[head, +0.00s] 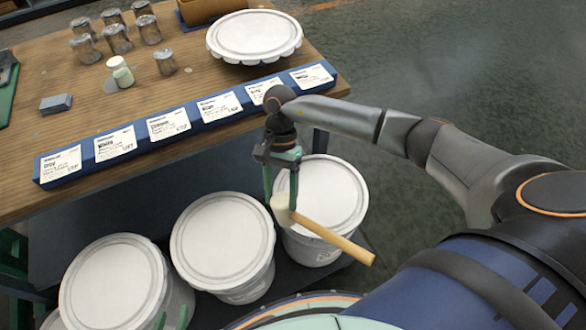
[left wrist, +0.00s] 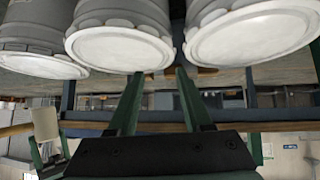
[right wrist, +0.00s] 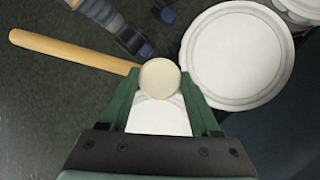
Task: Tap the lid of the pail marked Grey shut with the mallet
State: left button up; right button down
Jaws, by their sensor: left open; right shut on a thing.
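My right gripper (head: 281,195) is shut on the mallet (head: 335,238), holding it by its pale head above the right-hand pail (head: 314,250). The wooden handle slants down to the right. The right wrist view shows the round head end-on between the fingers, with the handle (right wrist: 70,51) pointing left. White lids cover the middle pail (head: 222,240) and left pail (head: 113,283). No marking is readable on any pail, so I cannot tell which is Grey. My left gripper (head: 172,319) is open and empty; its fingers (left wrist: 160,100) show below the pails in the left wrist view.
A wooden table (head: 30,115) stands behind the pails. It carries a blue label rail (head: 133,152), several glass jars (head: 117,38), a blue block (head: 56,103) and another white lid (head: 254,37). Open floor (head: 440,60) lies to the right.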

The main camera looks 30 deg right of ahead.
jog(key=w+d+f+m+t+y+b, duration=0.1)
jog(key=w+d+f+m+t+b, duration=0.3)
jog(key=m, duration=0.7)
jog(key=w+d+f+m+t+b, duration=0.1)
jog(key=w+d+f+m+t, duration=0.1)
jog(key=w+d+m+t, duration=0.6)
jog(key=a+f+b, duration=0.1)
jog(key=f+b, duration=0.1)
jog(key=s+f+m+g+b, duration=0.1)
jog(key=f+b, duration=0.1)
jog(key=f, duration=0.1)
jog(key=s+a+f+m+g+b, duration=0.1)
jog(key=f+b, duration=0.1)
jog(key=shift+s+a+f, duration=0.15)
jog(key=shift+a+f, duration=0.2)
pick_arm(q)
jog(key=shift+m+h, duration=0.3)
jog(key=f+p, duration=0.1)
jog(key=w+d+f+p, duration=0.1)
jog(key=d+f+p, duration=0.1)
jog(key=f+p, duration=0.1)
jog(key=shift+w+d, duration=0.2)
jog(key=shift+w, duration=0.05)
pick_arm(e)
notch_tip(320, 180, up, 5)
jog(key=shift+f, duration=0.15)
pick_arm(q)
jog(key=shift+f, duration=0.1)
